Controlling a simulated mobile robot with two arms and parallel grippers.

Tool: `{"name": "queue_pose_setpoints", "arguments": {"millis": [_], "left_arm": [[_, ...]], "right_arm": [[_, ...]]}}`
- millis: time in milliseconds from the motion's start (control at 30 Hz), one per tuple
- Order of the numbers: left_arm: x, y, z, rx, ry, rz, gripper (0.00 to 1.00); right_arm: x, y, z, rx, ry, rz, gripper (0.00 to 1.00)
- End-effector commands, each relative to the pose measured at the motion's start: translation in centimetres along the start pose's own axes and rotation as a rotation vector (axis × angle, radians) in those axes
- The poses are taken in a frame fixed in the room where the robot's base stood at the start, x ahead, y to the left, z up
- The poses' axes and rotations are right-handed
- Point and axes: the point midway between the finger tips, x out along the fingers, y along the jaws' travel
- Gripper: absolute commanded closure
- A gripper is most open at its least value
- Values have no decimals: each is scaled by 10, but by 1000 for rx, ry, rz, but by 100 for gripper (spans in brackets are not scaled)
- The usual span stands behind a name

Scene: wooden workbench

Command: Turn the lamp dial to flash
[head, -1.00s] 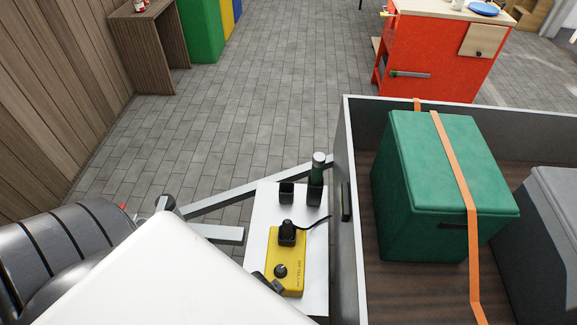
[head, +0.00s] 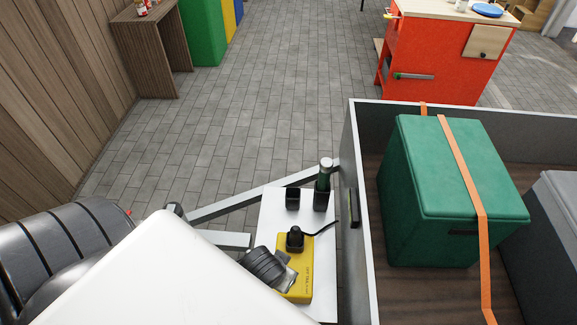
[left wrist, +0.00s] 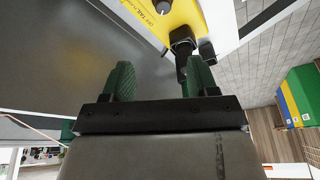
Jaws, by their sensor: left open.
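The yellow lamp control box (head: 294,285) lies on a white plate beside the trailer. A black plug with a cable (head: 295,238) is at its far end. The dial is hidden in the head view behind my left gripper (head: 285,272), which is over the box's left side. In the left wrist view the yellow box (left wrist: 185,17) is at the top, with the dark round dial (left wrist: 163,6) at the picture's edge. My left gripper's green fingers (left wrist: 160,75) are apart with nothing between them; the dial lies beyond their tips. The dial's setting is not legible. My right gripper is not in view.
A green cylinder (head: 325,174) stands in a black holder, beside an empty-looking black holder (head: 292,199). The grey trailer wall (head: 362,230) rises right of the plate. A green strapped box (head: 440,195) is inside. Grey paved floor (head: 260,100) is clear beyond.

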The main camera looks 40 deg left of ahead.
Motion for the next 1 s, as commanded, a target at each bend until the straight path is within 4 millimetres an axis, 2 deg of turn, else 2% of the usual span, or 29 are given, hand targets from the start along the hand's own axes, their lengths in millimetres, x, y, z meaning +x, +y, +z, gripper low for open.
{"name": "queue_pose_setpoints", "arguments": {"millis": [100,300,567,1000], "left_arm": [[26,-1,3,-36,9,-12,41],[63,-3,9,-92,28,-22,41],[92,-5,12,-113,36,-25,41],[167,-6,10,-113,35,-24,41]], "right_arm": [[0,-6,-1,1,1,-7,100],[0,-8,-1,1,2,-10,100],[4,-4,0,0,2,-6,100],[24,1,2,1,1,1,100]]}}
